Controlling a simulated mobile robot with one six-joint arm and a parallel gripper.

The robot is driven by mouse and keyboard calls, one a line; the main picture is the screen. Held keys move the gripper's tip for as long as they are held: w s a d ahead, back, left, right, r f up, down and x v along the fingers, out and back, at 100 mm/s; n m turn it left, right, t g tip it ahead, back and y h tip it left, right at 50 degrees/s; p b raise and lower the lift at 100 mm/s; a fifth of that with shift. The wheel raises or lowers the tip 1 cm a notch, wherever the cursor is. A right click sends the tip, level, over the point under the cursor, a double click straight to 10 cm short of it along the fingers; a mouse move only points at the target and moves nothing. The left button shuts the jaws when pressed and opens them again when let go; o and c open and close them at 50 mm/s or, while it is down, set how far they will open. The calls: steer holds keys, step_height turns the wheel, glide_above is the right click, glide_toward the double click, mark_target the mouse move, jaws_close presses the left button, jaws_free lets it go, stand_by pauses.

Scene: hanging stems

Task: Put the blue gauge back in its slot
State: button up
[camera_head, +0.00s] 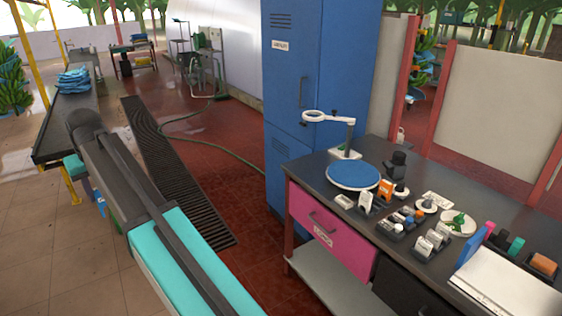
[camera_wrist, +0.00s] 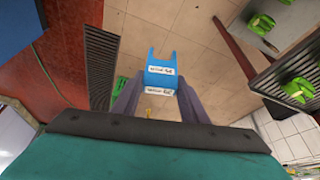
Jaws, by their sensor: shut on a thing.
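The blue gauge (camera_wrist: 161,70) is a small forked block with white printed labels. In the wrist view it sits between the two grey fingers of my gripper (camera_wrist: 158,96), which is shut on it. It is held over open tiled floor, away from the bench. Small dark holders with pale and coloured pieces (camera_head: 432,242) stand on the dark workbench (camera_head: 490,205) at the right. I cannot tell which place there is the gauge's slot.
A ring lamp (camera_head: 315,117) and a round blue mat (camera_head: 353,175) are at the bench's left end. White papers (camera_head: 505,290) lie at its front right. A tall blue cabinet (camera_head: 300,95) stands behind. A floor grate (camera_head: 175,165) and green hose (camera_head: 225,150) cross the floor.

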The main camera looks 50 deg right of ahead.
steer(key=shift+w+a, duration=0.5)
steer(key=shift+a, duration=0.15)
steer(key=shift+d, duration=0.2)
